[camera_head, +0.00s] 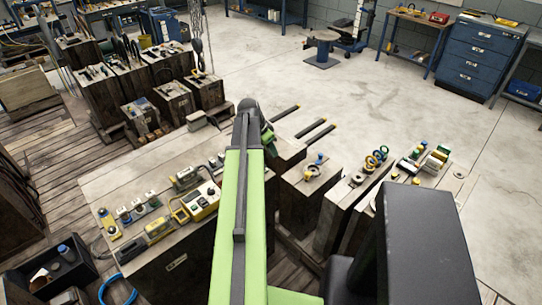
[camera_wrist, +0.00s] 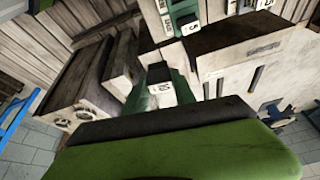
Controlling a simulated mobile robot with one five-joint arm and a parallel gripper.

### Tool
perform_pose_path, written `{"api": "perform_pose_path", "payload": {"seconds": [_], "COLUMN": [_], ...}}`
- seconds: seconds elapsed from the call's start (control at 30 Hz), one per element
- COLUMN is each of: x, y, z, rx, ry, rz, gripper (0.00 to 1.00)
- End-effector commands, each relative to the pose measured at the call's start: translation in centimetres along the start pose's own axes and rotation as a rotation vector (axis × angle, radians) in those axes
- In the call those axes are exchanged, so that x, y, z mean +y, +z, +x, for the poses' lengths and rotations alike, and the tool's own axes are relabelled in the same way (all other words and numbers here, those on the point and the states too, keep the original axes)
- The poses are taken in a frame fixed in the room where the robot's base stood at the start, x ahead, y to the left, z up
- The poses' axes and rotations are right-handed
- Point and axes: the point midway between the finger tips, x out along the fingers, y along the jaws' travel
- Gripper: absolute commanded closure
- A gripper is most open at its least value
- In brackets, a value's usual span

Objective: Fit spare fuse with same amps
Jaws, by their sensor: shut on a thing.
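My gripper (camera_head: 268,138) is at the far end of my green arm in the head view, above the gap between the large left block and the blocks on the right. In the wrist view it is shut on a small piece that looks like a fuse (camera_wrist: 161,88), with a black top and a white label that seems to read 10. Its lower part is hidden. Beyond it, at the top of the wrist view, is a green-and-black holder (camera_wrist: 182,12) with white number labels, one looking like 5. Where it meets the fuse, if at all, I cannot tell.
The wooden-sided bench block (camera_head: 130,180) at left carries a yellow meter (camera_head: 204,204) and several small devices. Blocks at right carry rings (camera_head: 375,158) and coloured parts (camera_head: 435,158). A dark crate (camera_head: 65,268) stands lower left.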

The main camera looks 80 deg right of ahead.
Motion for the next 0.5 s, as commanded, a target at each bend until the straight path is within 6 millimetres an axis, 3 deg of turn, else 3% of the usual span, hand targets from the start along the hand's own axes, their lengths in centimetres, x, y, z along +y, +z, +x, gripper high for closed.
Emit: {"api": "perform_pose_path", "payload": {"seconds": [0.03,0.17,0.3,0.4,0.5], "x": [-2.7,-8.6,-14.8,-17.9,-19.3], "y": [-0.2,0.8,3.4,5.8,7.9], "z": [0.7,1.2,1.2,0.9,0.4], "rx": [-0.001,0.001,0.004,0.006,0.006], "ry": [0.002,0.002,-0.006,-0.019,-0.032], "rz": [0.002,0.002,-0.035,-0.076,-0.106], "gripper": [1.0,1.0,1.0,1.0,1.0]}}
